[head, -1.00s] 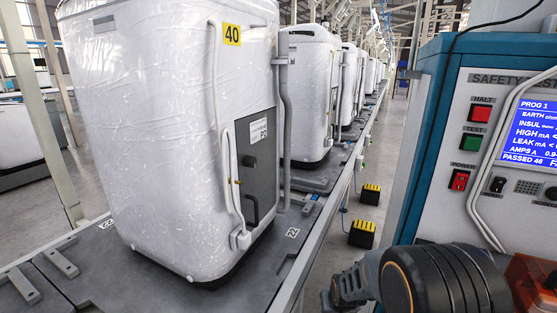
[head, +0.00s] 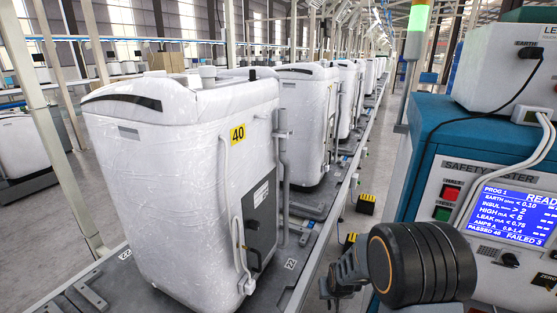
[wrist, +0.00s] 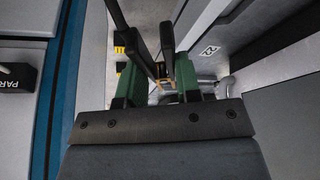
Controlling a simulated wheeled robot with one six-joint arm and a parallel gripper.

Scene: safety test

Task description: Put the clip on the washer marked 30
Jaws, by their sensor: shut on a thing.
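The nearest washer (head: 180,160), wrapped in clear film, stands upright on the line and carries a yellow label marked 40 (head: 238,134). No label marked 30 is readable in either view. My gripper (wrist: 158,78) has green fingers, shut on a black clip (wrist: 167,42) with long dark handles and a small brass-coloured part. The clip's jaws are partly hidden between the fingers. In the head view my dark arm is low, right of the line, and the clip cannot be made out there.
More wrapped washers (head: 306,120) stand behind along the line. The blue and grey safety tester (head: 425,160) is close on the right, its screen (head: 515,215) lit blue, with a green lamp (head: 419,18) above. Yellow-black blocks (head: 366,204) stand on the aisle floor.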

